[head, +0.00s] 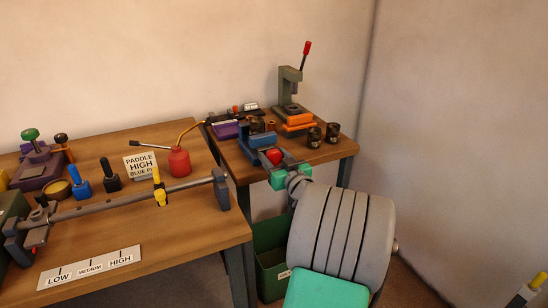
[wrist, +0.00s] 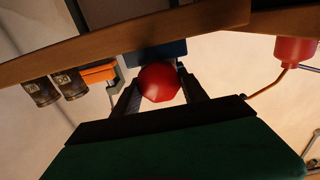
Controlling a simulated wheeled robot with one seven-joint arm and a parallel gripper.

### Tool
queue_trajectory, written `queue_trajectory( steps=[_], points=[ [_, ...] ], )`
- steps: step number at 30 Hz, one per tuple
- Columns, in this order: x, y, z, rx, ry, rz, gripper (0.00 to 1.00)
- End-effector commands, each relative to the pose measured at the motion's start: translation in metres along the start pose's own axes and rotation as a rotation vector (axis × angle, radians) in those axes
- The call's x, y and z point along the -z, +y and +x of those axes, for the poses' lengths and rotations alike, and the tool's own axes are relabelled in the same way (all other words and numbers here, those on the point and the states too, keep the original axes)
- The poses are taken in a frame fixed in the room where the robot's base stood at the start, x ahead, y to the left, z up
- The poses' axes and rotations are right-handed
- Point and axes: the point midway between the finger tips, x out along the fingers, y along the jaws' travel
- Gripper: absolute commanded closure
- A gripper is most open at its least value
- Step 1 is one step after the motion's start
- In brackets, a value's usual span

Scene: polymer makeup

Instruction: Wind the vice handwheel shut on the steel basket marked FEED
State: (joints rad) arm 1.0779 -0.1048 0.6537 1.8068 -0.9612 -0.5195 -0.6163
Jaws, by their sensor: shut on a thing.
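The blue vice (head: 258,141) stands at the front of the small right-hand table. Its red handwheel (head: 273,156) faces me; in the wrist view the red handwheel (wrist: 159,82) is between my two dark fingers. My gripper (head: 277,162) is shut on the handwheel, with the blue vice body (wrist: 155,52) behind it. Two dark steel baskets (head: 315,137) (head: 332,132) stand right of the vice; they also show in the wrist view (wrist: 40,92) (wrist: 70,84), with small labels I cannot read. A dark cup-like thing (head: 257,125) is at the vice jaws, partly hidden; its marking is not visible.
An arbor press (head: 289,87) with a red-tipped lever and orange base stands behind. The left bench (head: 150,225) holds a red oil can (head: 179,161), a sign (head: 141,165) and a long bar. A green bin (head: 270,270) is below, beside my arm.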

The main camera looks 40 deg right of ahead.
Motion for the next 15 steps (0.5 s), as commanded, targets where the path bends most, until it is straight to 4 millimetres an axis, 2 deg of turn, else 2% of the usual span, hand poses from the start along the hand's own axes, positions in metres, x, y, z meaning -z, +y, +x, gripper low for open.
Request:
queue_trajectory(
  steps=[8, 15],
  points=[
    [-0.0001, 0.0006, -0.0001, -0.001, 0.000, 0.060, 0.90],
    [-0.0001, 0.0014, -0.0001, 0.000, 0.000, 0.213, 0.90]
  ],
)
